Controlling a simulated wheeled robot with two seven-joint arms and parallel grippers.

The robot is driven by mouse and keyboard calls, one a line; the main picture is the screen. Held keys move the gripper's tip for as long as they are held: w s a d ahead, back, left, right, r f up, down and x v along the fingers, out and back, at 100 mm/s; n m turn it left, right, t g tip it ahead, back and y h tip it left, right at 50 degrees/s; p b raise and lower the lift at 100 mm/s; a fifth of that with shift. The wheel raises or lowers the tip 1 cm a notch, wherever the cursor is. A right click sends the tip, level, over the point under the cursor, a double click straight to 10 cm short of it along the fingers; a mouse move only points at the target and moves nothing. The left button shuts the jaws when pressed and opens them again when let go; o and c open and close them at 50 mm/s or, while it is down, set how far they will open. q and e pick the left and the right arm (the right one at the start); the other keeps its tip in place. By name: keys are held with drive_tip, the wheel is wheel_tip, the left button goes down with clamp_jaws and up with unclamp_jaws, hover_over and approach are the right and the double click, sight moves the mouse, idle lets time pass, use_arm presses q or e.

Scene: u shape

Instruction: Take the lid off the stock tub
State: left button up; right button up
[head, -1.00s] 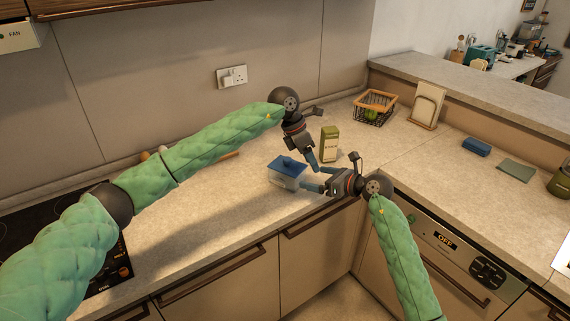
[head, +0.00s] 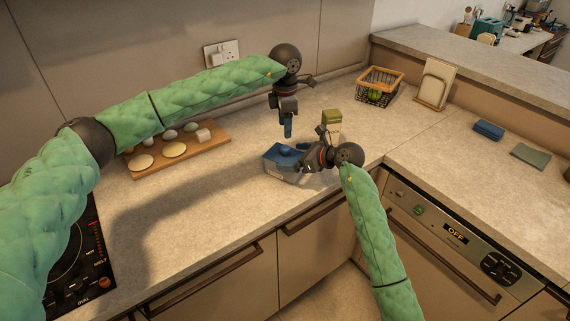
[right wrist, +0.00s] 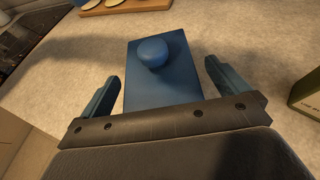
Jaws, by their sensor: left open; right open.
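The stock tub (head: 282,173) stands on the counter near the inner corner, partly hidden by my right gripper. Its blue lid (head: 274,154) is on top, and in the right wrist view the lid (right wrist: 160,88) shows as a rectangle with a round knob (right wrist: 152,52). My right gripper (head: 300,163) is open at the tub's right side. In the right wrist view its fingers stand apart on either side of the near part of the lid, with the knob beyond them. My left gripper (head: 288,132) points down, open, above and just behind the tub.
A green carton (head: 332,122) stands close behind and right of the tub. A wooden board (head: 178,150) with several pale round items lies left. A wire basket (head: 378,88) and a rack (head: 435,86) stand farther back. The counter in front-left is clear.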

drive_tip(key=shift+x, duration=1.15)
drive_tip(key=c, duration=1.3)
